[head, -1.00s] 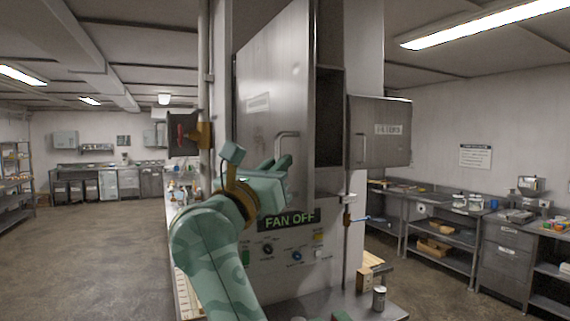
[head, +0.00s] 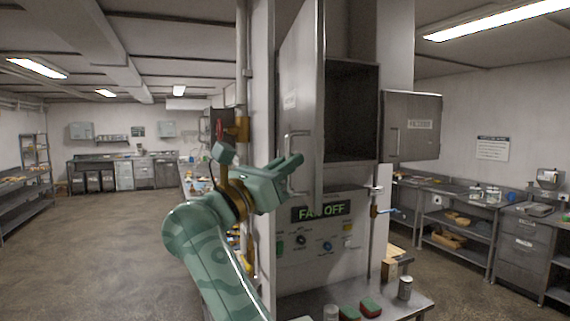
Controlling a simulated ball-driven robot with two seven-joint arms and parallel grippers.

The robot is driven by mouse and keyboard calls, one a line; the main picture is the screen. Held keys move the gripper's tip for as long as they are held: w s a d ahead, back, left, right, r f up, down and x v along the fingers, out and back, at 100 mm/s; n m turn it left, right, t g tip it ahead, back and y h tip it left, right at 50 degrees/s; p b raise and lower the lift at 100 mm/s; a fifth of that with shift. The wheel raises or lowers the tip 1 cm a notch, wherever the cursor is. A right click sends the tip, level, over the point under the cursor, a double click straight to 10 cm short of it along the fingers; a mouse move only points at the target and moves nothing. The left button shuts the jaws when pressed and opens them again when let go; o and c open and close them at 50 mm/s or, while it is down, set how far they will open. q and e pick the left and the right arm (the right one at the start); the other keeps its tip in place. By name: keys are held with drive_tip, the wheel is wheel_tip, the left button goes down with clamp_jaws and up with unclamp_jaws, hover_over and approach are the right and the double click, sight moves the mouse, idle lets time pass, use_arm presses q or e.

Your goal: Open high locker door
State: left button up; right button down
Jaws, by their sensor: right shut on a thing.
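The high locker door (head: 304,70) is a tall steel panel, swung well open toward me and to the left. The dark locker interior (head: 350,120) shows widely beside it. A bent steel bar handle (head: 287,148) stands on the door's outer face. My right gripper (head: 292,166), green, is shut on this handle, its fingers partly hiding the lower part. My left gripper is not in view.
A second, smaller steel door (head: 412,126) stands open to the right. Below the locker is a panel with a FAN OFF sign (head: 320,211) and knobs. A counter (head: 415,302) below holds a can (head: 405,288) and red-green blocks (head: 370,307). Floor at left is clear.

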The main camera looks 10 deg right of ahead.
drive_tip(key=c, duration=1.7)
unclamp_jaws()
drive_tip(key=shift+r, duration=0.3)
drive_tip(key=shift+o, duration=1)
drive_tip(key=shift+f, duration=0.1)
drive_tip(key=shift+w+f, duration=0.15)
drive_tip(key=shift+w, duration=0.15)
drive_tip(key=b+v, duration=0.3)
drive_tip(key=v, duration=1.3)
drive_tip(key=shift+f, duration=0.15)
drive_tip(key=shift+s+a, duration=0.1)
